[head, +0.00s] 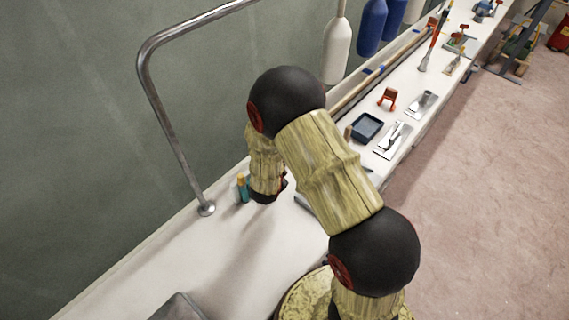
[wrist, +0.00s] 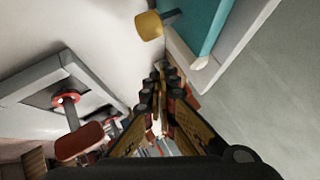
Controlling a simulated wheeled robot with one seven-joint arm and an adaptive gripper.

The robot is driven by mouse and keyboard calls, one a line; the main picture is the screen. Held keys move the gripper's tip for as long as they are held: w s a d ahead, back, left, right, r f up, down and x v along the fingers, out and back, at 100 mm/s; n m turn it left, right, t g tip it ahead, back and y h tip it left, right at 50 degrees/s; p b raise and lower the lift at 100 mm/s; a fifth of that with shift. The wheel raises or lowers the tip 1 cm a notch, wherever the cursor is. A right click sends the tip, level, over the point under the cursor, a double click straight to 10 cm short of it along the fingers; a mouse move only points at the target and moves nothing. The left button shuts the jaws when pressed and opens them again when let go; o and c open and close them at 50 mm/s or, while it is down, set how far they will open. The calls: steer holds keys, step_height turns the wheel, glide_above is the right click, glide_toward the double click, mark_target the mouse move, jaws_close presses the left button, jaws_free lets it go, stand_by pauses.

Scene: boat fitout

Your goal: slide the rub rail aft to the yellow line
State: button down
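A long thin brown wooden strip, which looks like the rub rail (head: 372,78), lies along the wall side of the white bench in the head view. Its near part is hidden behind my arm. I cannot make out a yellow line in either view. My gripper (wrist: 164,75) points away from the wrist camera, its black fingertips close together. Nothing is clearly held between them. Whether the fingers are fully shut is unclear. In the head view my gripper is hidden by the arm, low over the bench.
A bent metal handrail (head: 170,130) stands left of my arm, with a small teal item (head: 243,188) near its foot. White and blue fenders (head: 371,28) hang above the strip. A dark tray (head: 366,127), an orange clamp (head: 388,98) and tools occupy the bench. Pinkish floor (head: 480,200) is clear.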

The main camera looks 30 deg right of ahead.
steer(key=shift+w+d+f, duration=0.25)
steer(key=shift+d+f, duration=0.05)
steer(key=shift+d, duration=0.15)
steer(key=shift+w+d+f, duration=0.25)
steer(key=shift+d, duration=0.15)
steer(key=shift+w+d+f+b, duration=0.2)
steer(key=shift+f+b, duration=0.2)
steer(key=shift+b, duration=0.25)
steer(key=shift+b+x, duration=2.25)
steer(key=shift+x, duration=1.85)
steer(key=shift+w+d+r, duration=0.1)
steer(key=shift+w+d, duration=0.2)
steer(key=shift+d, duration=0.45)
steer(key=shift+w+d+r, duration=0.1)
steer(key=shift+w+d, duration=0.2)
steer(key=shift+d, duration=0.45)
steer(key=shift+d+f+b, duration=0.2)
steer(key=shift+d+b, duration=0.15)
steer(key=shift+d, duration=0.1)
steer(key=shift+w+d+f, duration=0.15)
steer(key=shift+w+d, duration=0.1)
steer(key=shift+d, duration=0.4)
steer(key=shift+a, duration=0.1)
steer(key=shift+s+a+f, duration=0.1)
steer(key=shift+s+a, duration=0.05)
steer(key=shift+a, duration=0.25)
